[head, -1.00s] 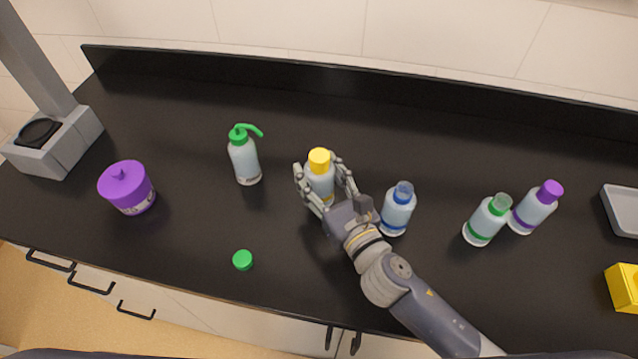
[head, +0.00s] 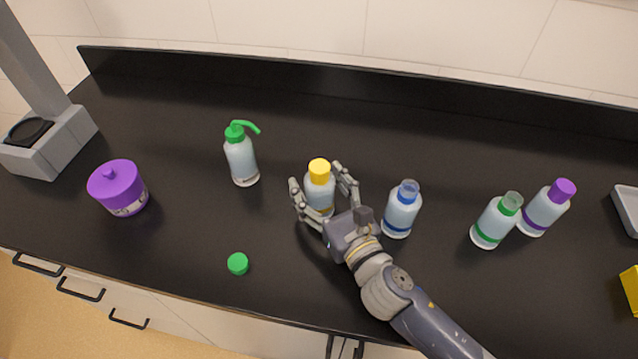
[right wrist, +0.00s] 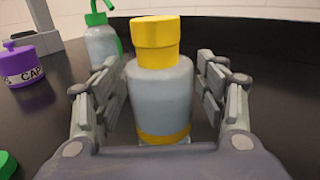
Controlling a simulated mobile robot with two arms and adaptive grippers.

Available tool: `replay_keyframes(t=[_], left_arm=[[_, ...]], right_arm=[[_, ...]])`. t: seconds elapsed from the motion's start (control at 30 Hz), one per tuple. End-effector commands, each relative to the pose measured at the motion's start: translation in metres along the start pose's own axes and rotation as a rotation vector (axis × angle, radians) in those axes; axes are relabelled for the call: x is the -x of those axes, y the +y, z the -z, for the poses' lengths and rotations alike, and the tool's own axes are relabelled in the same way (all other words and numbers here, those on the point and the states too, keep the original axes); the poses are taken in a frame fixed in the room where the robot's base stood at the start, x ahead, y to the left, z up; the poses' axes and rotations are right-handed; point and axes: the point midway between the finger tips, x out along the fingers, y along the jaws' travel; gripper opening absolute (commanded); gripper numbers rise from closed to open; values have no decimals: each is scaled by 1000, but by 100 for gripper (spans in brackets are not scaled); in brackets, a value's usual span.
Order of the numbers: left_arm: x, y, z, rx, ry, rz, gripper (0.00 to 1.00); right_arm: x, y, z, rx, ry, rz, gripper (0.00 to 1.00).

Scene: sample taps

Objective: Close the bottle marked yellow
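The bottle marked yellow (head: 319,188) stands upright on the black counter, with a yellow cap (head: 319,171) seated on its top. In the right wrist view the bottle (right wrist: 160,98) shows a yellow band near its base, and the yellow cap (right wrist: 155,42) sits level on it. My right gripper (head: 322,182) is open around the bottle, one finger on each side. In the right wrist view a gap shows between the bottle and the right finger; the left finger is close to it. My left gripper is not in view.
A blue-banded open bottle (head: 402,210) stands just right of my gripper. Farther right are a green-banded open bottle (head: 495,222) and a purple-capped bottle (head: 544,209). A green-topped wash bottle (head: 241,160), a purple jar (head: 119,188) and a loose green cap (head: 238,264) are left.

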Motion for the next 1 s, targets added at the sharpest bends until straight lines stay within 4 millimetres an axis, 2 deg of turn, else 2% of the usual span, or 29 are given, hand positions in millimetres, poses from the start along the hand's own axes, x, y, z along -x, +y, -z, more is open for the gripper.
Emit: replay_keyframes(t=[0.37,0.47,0.8,1.0], left_arm=[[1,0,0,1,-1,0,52],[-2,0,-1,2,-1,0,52],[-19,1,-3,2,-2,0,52],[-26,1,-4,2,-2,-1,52]], right_arm=[[3,0,-2,0,1,0,67],[16,0,0,1,2,-1,67],[82,0,1,0,3,-1,67],[108,0,0,-1,1,0,67]])
